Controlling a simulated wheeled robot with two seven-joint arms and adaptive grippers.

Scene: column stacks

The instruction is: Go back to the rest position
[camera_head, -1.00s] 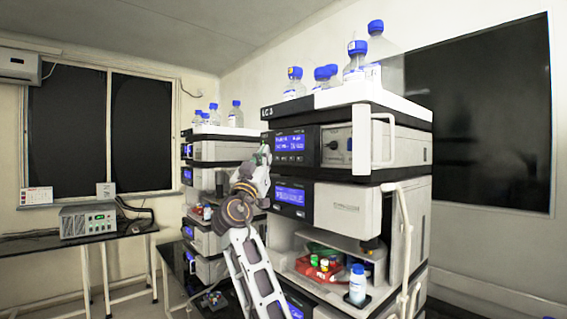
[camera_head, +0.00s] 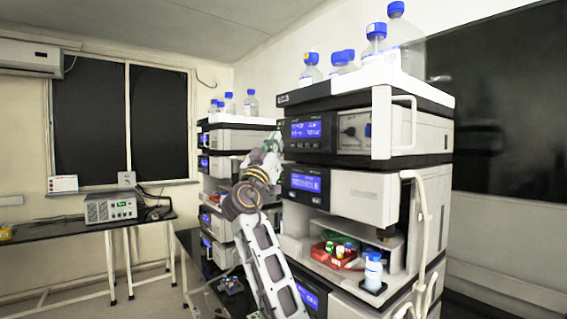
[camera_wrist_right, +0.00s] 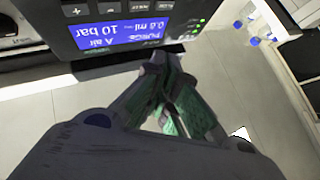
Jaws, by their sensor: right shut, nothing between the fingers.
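My right arm rises from the bottom of the head view. Its gripper (camera_head: 272,145) is near the left front edge of the front column stack (camera_head: 364,196), level with its upper blue displays. In the right wrist view my right gripper (camera_wrist_right: 172,85) has its greenish fingers together with nothing between them. The fingers are close to a dark panel with a lit blue display (camera_wrist_right: 120,33). Whether they touch the panel is hard to tell. My left gripper is not in view.
Blue-capped bottles (camera_head: 377,45) stand on top of the front stack. A red tray with small vials (camera_head: 337,250) and a white bottle (camera_head: 373,270) sit in its open bay. A second stack (camera_head: 238,137) stands behind. A bench (camera_head: 75,232) with a grey instrument (camera_head: 110,207) is at left.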

